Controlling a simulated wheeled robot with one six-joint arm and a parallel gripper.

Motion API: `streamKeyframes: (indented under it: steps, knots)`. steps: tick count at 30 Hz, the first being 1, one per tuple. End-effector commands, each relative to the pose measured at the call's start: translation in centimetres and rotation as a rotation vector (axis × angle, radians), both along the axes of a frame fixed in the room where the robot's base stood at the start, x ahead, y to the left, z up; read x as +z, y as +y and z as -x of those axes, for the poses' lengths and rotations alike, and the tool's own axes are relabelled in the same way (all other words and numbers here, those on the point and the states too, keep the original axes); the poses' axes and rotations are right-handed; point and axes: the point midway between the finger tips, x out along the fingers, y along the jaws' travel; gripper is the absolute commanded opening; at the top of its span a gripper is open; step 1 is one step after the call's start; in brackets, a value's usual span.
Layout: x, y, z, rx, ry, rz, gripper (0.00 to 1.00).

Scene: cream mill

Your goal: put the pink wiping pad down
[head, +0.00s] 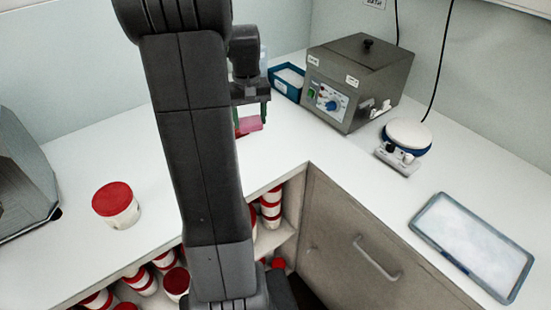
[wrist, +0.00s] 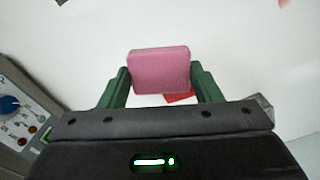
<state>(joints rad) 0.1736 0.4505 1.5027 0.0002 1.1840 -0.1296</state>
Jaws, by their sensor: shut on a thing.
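The pink wiping pad (wrist: 158,70) is held between the two green fingers of my gripper (wrist: 160,84) in the wrist view. My gripper is shut on it. In the head view the pad (head: 250,125) shows as a small pink shape below my gripper (head: 252,112), over the white counter near the inner corner. My own arm hides part of the counter there. A small red patch (wrist: 180,98) shows just beyond the pad's lower edge in the wrist view; I cannot tell what it is. I cannot tell the gap between pad and counter.
A grey water bath (head: 355,82) stands at the back, with a blue tray (head: 274,82) to its left. A round white-topped device (head: 408,134) and a blue-rimmed tray (head: 418,222) are to the right. A red-lidded tub (head: 122,215) stands left. White counter around the pad looks clear.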

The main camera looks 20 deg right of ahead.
Motion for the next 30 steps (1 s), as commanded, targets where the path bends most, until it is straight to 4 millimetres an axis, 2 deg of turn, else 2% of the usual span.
streamKeyframes:
  steps: [9, 14, 21, 30]
  knots:
    - [-5.0, -0.1, 0.0, 0.000, 0.005, -0.001, 0.37]
    - [-6.4, -0.1, 0.0, 0.000, 0.004, -0.001, 0.37]
    - [-9.5, -0.1, 0.0, 0.000, 0.004, -0.001, 0.37]
    - [-9.8, -0.1, -0.1, 0.000, 0.001, 0.000, 0.37]
